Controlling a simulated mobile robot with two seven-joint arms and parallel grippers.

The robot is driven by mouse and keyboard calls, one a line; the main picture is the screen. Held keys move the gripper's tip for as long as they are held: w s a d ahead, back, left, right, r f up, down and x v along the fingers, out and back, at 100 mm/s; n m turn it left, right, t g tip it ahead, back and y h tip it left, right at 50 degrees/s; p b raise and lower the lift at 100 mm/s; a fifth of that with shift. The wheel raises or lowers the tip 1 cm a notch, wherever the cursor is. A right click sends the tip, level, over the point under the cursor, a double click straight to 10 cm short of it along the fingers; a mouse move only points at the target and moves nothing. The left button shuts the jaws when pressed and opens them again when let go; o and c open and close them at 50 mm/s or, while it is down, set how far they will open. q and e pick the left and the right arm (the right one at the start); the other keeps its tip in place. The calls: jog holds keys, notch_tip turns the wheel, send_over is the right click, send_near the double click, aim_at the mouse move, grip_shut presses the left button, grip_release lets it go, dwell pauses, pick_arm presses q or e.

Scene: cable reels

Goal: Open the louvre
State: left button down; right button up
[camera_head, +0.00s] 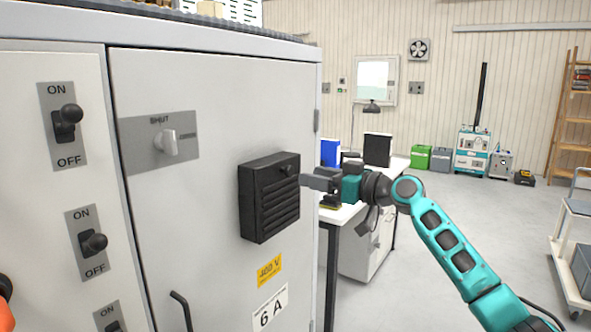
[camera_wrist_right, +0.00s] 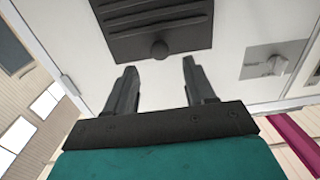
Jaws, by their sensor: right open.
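The louvre (camera_head: 268,205) is a black slatted box on the grey cabinet door, with a small round knob (camera_head: 285,169) near its top right. The slats look closed. In the right wrist view the louvre (camera_wrist_right: 150,22) fills the top and its knob (camera_wrist_right: 159,49) stands at its near edge. My right gripper (camera_head: 306,181) is level with the louvre, just right of it in the head view. In the wrist view the right gripper (camera_wrist_right: 159,66) is open and empty, its fingers pointing at the knob, which lies between and just beyond the tips.
The cabinet door (camera_head: 210,80) also carries a rotary switch (camera_head: 166,142) marked SHUT and a dark handle (camera_head: 182,310). Black ON/OFF levers (camera_head: 66,120) are on the left panel. A white desk (camera_head: 345,213) stands behind my right gripper. Open floor lies to the right.

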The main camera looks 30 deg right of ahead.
aim_at(292, 172)
jog(key=shift+p+x, duration=0.45)
jog(key=shift+x, duration=2.7)
jog(key=shift+c, duration=0.3)
grip_shut()
